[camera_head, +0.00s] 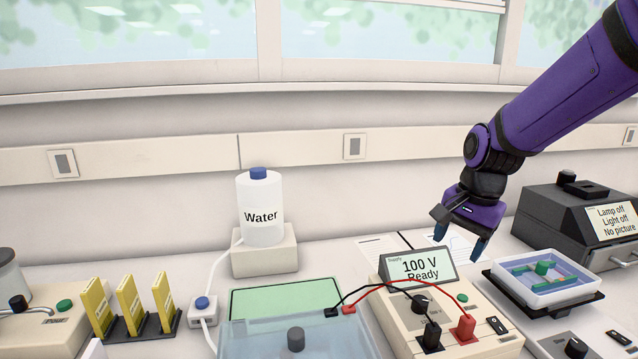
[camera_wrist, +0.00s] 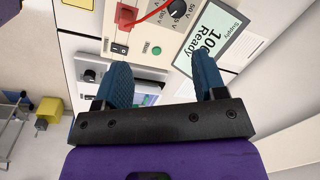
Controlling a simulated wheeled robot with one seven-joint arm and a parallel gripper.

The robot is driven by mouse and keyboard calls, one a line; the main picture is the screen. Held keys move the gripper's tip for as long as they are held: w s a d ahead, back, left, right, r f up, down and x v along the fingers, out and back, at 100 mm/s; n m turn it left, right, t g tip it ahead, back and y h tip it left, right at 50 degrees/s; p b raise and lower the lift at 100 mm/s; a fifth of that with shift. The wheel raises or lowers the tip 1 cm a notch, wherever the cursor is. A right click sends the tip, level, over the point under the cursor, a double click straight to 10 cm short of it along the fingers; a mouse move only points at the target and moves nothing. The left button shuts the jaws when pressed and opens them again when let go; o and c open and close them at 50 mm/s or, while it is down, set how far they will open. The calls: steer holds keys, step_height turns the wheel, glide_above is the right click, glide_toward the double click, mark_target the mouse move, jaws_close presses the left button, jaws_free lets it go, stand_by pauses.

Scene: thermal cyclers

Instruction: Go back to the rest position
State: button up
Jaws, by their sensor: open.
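My gripper (camera_head: 462,240) hangs from my purple arm, above and behind the right part of the power supply. Its blue fingertips are apart and nothing is between them. In the wrist view, my gripper (camera_wrist: 165,85) also shows its two blue fingers spread and empty. The power supply (camera_head: 400,316) is a cream box whose screen (camera_head: 419,268) reads "100 V Ready". The supply also shows in the wrist view (camera_wrist: 165,40), beyond the fingers, with its switch and green button.
A white tray (camera_head: 500,276) on a dark platform stands right of the supply. A dark box (camera_head: 550,215) labelled "Lamp off" stands behind it. Left are a clear lidded tank (camera_head: 260,340), a water bottle (camera_head: 261,210) and yellow racked pieces (camera_head: 130,305). Black and red leads join tank and supply.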

steer(key=s+d+r+n+t, duration=0.1)
steer(key=s+r+n, duration=0.2)
steer(key=s, duration=0.4)
steer(key=s+d+r+n+t, duration=0.1)
steer(key=s+d+r+n, duration=0.1)
steer(key=s, duration=0.5)
steer(key=s+d+r+n+t+h, duration=0.1)
steer(key=s+r+n+t, duration=0.1)
steer(key=s+r+n, duration=0.2)
steer(key=s+r, duration=0.1)
steer(key=s, duration=0.2)
steer(key=shift+d+r, duration=0.2)
steer(key=shift+r, duration=0.2)
stand_by(0.6)
